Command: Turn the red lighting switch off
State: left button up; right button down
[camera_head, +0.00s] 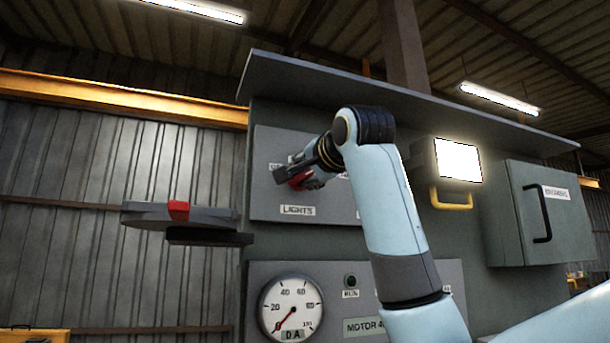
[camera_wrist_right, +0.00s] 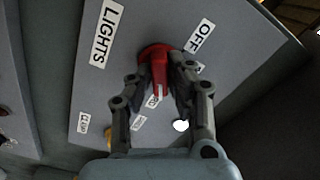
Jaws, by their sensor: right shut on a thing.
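The red lighting switch (camera_head: 298,181) sits on the grey upper panel (camera_head: 270,205), above the LIGHTS label (camera_head: 297,210). In the right wrist view the red switch (camera_wrist_right: 158,75) has a round red base and a narrow grip, between the LIGHTS label (camera_wrist_right: 104,34) and the OFF label (camera_wrist_right: 199,37). My right gripper (camera_wrist_right: 160,88) is shut on the switch grip, one finger on each side. In the head view my right gripper (camera_head: 308,175) hides part of the switch and panel. My left gripper is in neither view.
A grey overhang (camera_head: 400,95) runs above the panel. A lit lamp (camera_head: 458,160) with a yellow handle, and a grey cabinet (camera_head: 515,215) with a black handle, stand to the right. A gauge (camera_head: 291,308) is below. A grey flat part with a red mark (camera_head: 178,211) juts out left.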

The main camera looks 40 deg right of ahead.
jog(key=shift+n, duration=0.3)
jog(key=n, duration=1.1)
jog(key=shift+n, duration=0.3)
jog(key=n, duration=0.6)
jog(key=shift+a, duration=0.1)
jog(key=n, duration=0.5)
jog(key=shift+n, duration=0.5)
jog(key=c, duration=1.3)
grip_release()
